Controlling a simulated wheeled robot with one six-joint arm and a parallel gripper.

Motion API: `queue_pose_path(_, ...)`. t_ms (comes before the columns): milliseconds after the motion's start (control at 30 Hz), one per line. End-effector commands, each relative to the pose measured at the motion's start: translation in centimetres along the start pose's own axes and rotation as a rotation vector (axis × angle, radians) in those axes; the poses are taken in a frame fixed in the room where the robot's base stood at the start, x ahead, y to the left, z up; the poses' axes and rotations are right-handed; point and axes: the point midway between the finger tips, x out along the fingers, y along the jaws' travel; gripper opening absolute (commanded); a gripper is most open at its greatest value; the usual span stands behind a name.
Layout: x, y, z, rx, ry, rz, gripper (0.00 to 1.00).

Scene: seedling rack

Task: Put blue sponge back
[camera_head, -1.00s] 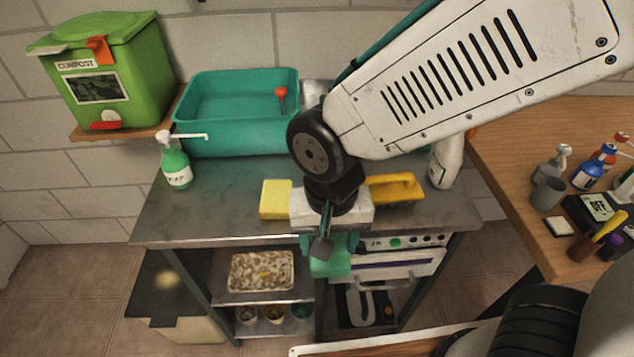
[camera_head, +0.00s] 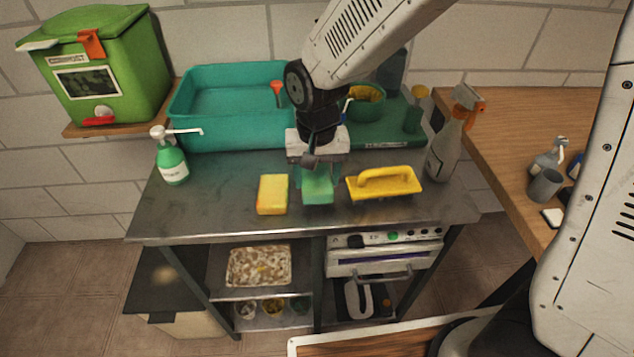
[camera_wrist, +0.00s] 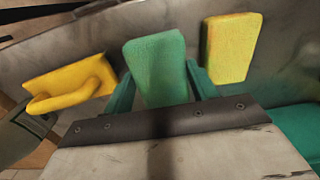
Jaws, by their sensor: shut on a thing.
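My gripper (camera_head: 317,176) points down over the steel counter (camera_head: 220,215), shut on a green-teal sponge (camera_head: 317,190). In the wrist view the same sponge (camera_wrist: 156,68) stands upright between the two teal fingers. No plain blue sponge shows. The held sponge is between a yellow sponge (camera_head: 272,194) on the left and a yellow-handled float or brush (camera_head: 384,184) on the right, apart from both. I cannot tell whether its lower end touches the counter.
A teal basin (camera_head: 190,125) stands behind, left of my arm. A green soap bottle (camera_head: 172,166) is at the left, a spray bottle (camera_head: 445,150) at the right. A green board with a bowl (camera_head: 366,106) is at the back right. The counter's front left is clear.

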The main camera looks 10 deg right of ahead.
Motion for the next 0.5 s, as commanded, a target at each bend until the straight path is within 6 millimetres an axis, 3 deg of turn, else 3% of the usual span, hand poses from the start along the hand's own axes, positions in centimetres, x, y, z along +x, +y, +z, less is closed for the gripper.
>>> queue_pose_path(167, 2.5, 0.0, 0.1, 0.0, -0.003, 0.002, 0.33)
queue_pose_path(500, 2.8, 0.0, 0.1, 0.0, -0.002, 0.001, 0.33)
